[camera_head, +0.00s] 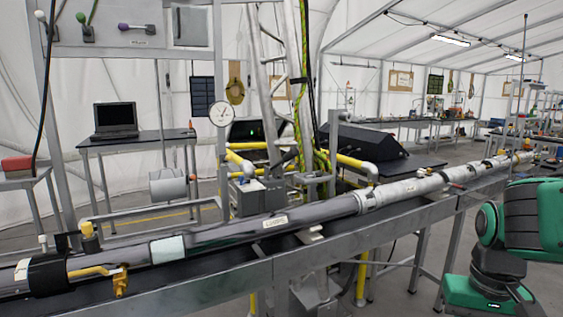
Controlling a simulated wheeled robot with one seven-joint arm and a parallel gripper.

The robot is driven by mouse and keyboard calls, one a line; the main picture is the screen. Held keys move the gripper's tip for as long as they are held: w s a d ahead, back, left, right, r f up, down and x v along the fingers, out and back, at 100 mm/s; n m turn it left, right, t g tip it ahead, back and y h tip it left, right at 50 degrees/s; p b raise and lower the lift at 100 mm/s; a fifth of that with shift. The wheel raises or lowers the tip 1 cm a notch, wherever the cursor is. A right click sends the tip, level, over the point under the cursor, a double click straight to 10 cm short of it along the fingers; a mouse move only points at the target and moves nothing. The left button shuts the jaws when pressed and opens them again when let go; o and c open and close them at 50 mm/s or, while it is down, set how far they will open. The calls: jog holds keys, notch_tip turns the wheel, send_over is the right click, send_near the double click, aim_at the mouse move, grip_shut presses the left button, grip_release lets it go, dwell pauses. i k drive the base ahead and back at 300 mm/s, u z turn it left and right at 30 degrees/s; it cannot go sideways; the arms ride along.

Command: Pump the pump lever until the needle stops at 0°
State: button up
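A round white gauge (222,114) stands on a post near the middle left. Its dark needle is too small to read. I cannot tell for sure which part is the pump lever. A lever with a purple knob (124,27) sticks out of the grey panel at the upper left, and a lever with a green knob (83,19) is beside it. A yellow handle (90,271) lies along the pipe at the lower left. Green links of my arm show at the lower right; my gripper is not visible.
A long pipe (225,236) on a metal bench (340,246) crosses the view from lower left to right. Yellow pipes (355,162) and a black sloped case (365,144) stand behind it. A laptop (115,119) sits on a table (140,137) at the left.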

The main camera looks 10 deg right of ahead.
aim_at(293, 152)
jog(key=u, duration=0.1)
jog(key=i, duration=1)
jog(key=z, duration=0.1)
